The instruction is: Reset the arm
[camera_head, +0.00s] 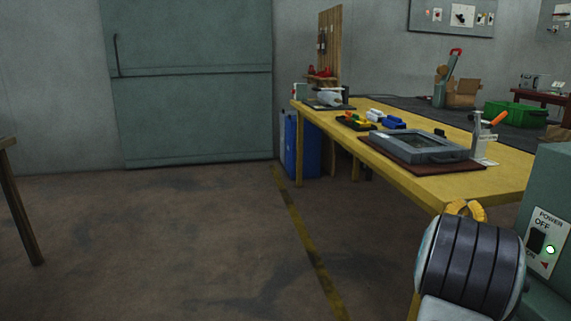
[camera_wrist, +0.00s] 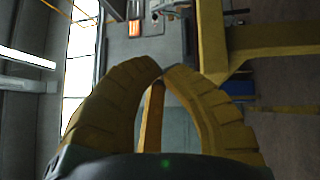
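My arm reaches in at the lower right of the head view, its dark ribbed section in front of the yellow workbench (camera_head: 440,185). My gripper (camera_head: 467,207) shows as a small yellow curved shape just beyond that section, partly hidden by it. In the wrist view my gripper (camera_wrist: 162,68) has its two yellow ribbed fingers curved inward with their tips together. A narrow orange-yellow strip shows between them; I cannot tell what it is. No held object is visible.
A grey framed panel (camera_head: 418,146) lies on the bench on a brown board. A green machine with a power switch (camera_head: 541,240) stands close at the right. A blue cabinet (camera_head: 302,145) is under the bench. The floor (camera_head: 170,235) at left is open; a dark table leg (camera_head: 22,210) edges it.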

